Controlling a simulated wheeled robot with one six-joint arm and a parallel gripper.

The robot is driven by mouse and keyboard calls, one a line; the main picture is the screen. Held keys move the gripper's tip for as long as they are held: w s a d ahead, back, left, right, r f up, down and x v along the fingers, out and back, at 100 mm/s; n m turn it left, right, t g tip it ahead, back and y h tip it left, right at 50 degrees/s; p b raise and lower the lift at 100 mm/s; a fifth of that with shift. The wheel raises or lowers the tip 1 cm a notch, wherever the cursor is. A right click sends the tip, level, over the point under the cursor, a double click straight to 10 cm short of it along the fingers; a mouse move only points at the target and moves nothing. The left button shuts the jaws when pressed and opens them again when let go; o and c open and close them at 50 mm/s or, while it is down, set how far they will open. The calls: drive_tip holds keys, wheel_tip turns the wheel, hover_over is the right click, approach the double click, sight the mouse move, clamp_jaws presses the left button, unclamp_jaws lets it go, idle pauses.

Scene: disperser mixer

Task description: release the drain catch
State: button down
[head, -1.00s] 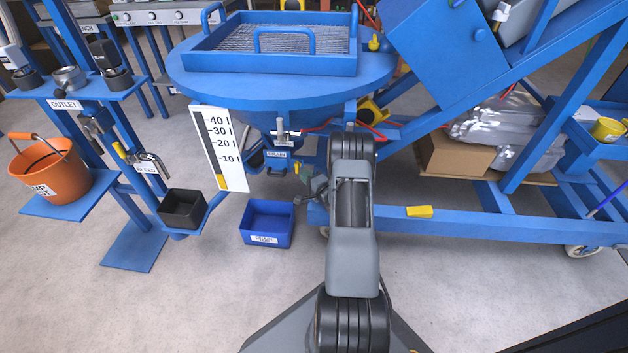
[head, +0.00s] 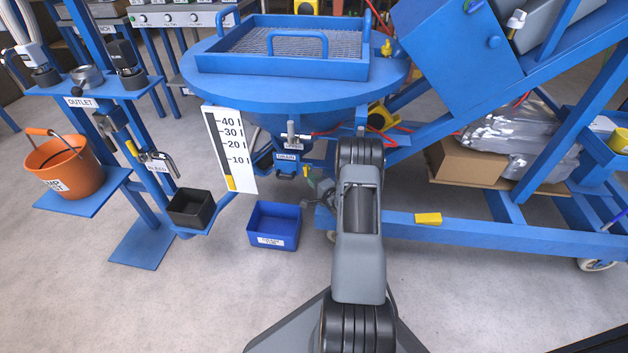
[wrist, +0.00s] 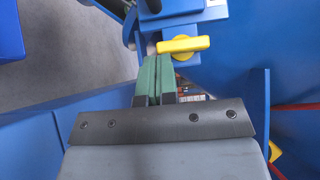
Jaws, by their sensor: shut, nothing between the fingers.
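A small yellow catch (wrist: 184,44) sticks out sideways from a blue fitting in the wrist view. In the head view a small yellow piece (head: 306,170) shows beside the DRAIN label (head: 288,157), under the blue hopper (head: 285,110). My gripper (wrist: 157,58) has green fingers pressed together with nothing between them. Its tips are right by the left end of the yellow catch; I cannot tell whether they touch it. In the head view my arm hides most of the gripper and part of the drain area.
A blue bin (head: 273,226) stands on the floor below the drain, left of my arm. A white level scale (head: 230,150) stands left of the hopper. A blue frame beam (head: 470,227) runs to the right. An orange bucket (head: 68,168) and black box (head: 190,208) are at left.

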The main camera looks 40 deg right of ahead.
drive_tip(key=shift+w+a+f, duration=0.25)
drive_tip(key=shift+a+f, duration=0.05)
drive_tip(key=shift+f, duration=0.05)
idle(0.7)
drive_tip(key=shift+w+a+f, duration=0.35)
drive_tip(key=shift+w+a, duration=0.25)
drive_tip(key=shift+w, duration=0.05)
drive_tip(key=shift+a, duration=0.15)
idle(0.3)
idle(1.0)
drive_tip(key=s+p, duration=0.4)
drive_tip(key=s, duration=0.9)
drive_tip(key=shift+s+d, duration=0.2)
drive_tip(key=shift+s, duration=0.15)
